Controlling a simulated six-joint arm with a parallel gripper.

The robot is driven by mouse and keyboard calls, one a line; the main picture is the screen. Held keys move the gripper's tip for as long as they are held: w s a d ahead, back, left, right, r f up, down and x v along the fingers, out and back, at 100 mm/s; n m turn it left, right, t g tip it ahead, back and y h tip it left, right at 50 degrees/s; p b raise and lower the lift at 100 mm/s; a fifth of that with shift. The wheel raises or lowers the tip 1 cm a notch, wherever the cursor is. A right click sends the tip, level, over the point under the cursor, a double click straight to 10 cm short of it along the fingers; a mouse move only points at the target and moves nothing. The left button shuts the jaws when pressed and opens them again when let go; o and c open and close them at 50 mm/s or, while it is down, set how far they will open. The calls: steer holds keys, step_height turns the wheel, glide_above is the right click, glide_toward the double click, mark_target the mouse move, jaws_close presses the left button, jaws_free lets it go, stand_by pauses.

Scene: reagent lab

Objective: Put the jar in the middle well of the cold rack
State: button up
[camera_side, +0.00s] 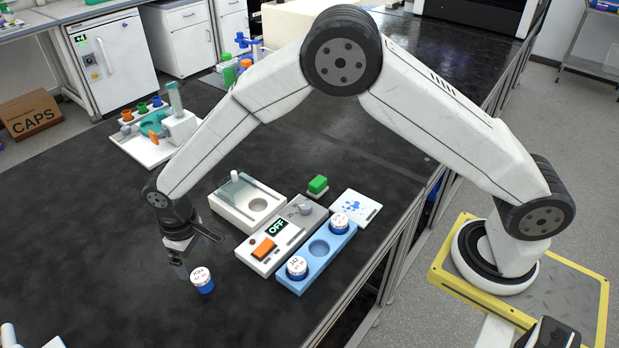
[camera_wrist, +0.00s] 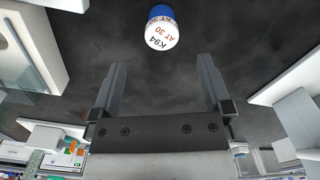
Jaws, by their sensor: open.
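A small jar (camera_side: 202,280) with a white labelled lid and blue body stands upright on the black bench. The jar also shows in the wrist view (camera_wrist: 161,32), ahead of the fingers, its lid reading "K94 AT 30". The blue cold rack (camera_side: 312,272) lies to its right. Its middle well (camera_side: 319,248) is empty, and the two end wells each hold a similar white-lidded jar. My gripper (camera_side: 182,268) is beside the loose jar, to its upper left. In the wrist view my gripper (camera_wrist: 162,85) has its fingers wide apart with nothing between them.
A grey device (camera_side: 283,233) with an orange switch and an "OFF" display stands against the rack.

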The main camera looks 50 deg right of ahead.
mark_target(200, 275)
steer(key=shift+f, duration=1.1)
steer(key=shift+f, duration=2.55)
jaws_close()
steer(key=shift+a+r, duration=0.1)
steer(key=shift+r, duration=0.1)
